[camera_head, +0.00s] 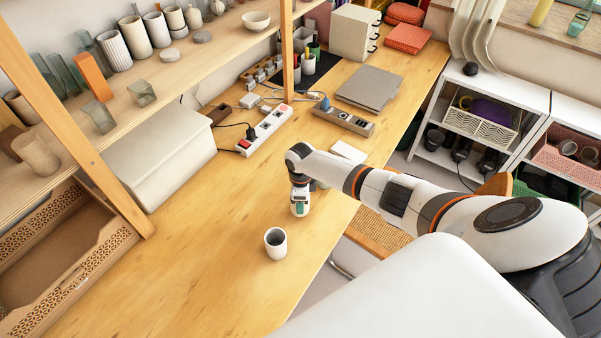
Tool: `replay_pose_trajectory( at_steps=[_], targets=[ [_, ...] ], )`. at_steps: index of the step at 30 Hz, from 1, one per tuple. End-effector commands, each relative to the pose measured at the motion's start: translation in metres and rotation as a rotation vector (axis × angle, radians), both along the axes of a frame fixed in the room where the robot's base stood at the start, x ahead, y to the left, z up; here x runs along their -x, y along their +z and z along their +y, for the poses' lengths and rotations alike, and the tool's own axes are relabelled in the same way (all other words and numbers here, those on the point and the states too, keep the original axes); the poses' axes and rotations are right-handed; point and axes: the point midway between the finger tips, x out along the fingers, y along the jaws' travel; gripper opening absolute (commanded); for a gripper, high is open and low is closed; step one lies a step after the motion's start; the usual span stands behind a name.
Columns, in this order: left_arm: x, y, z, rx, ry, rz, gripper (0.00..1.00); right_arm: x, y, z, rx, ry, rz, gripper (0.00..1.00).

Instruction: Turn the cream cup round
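A cream cup (282,250) stands upright on the wooden desk, near its right edge. Its dark inside shows from above and no handle can be made out. My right gripper (299,212) points down over the desk, just behind the cup and slightly to its right. It looks apart from the cup. Its fingers are too small and hidden to tell whether they are open or shut. My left gripper is not in view.
The desk (190,270) is clear to the left of the cup. Power strips (264,130) and a grey laptop-like slab (369,88) lie farther back. A wooden shelf post (100,180), a white box (160,155) and shelves of cups and vases stand at left.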

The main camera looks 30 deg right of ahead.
Motion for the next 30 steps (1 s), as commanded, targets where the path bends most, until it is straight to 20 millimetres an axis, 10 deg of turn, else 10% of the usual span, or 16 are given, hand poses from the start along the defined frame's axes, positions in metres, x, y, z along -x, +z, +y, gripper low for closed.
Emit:
replay_pose_trajectory(
  at_steps=[30],
  targets=[
    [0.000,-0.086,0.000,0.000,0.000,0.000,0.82,-0.001,-0.003,0.000,0.001,0.630,-0.003,0.29]
  ],
)
